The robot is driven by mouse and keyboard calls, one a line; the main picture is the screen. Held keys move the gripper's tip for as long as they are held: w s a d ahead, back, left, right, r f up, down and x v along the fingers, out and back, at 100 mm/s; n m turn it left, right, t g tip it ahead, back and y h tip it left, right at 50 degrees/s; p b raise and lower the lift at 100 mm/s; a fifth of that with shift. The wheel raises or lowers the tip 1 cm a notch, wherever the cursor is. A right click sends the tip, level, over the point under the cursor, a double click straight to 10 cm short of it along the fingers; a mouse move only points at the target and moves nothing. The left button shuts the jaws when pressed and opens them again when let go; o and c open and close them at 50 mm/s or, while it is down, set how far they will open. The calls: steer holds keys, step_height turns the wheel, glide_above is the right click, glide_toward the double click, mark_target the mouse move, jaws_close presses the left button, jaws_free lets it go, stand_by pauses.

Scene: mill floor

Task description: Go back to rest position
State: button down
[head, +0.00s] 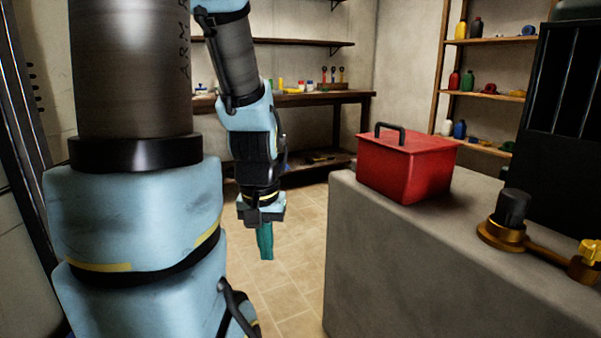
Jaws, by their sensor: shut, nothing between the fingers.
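My gripper (265,242) hangs at the end of my arm in the middle of the head view, pointing down over the tiled floor. Its teal fingers are shut together and hold nothing. It is left of the grey block and apart from it. My large blue and dark arm links fill the left of the view and hide what lies behind them.
A red box (405,168) with a black handle sits on the grey block (385,265) at right. A brass fitting (502,236) with a black knob is nearer. A wooden workbench (345,97) and shelves (490,41) stand behind. The tiled floor (300,225) between is clear.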

step_height(320, 180, up, 23)
steer(key=p, duration=2)
steer(key=shift+p, duration=0.4)
steer(key=shift+f, duration=0.1)
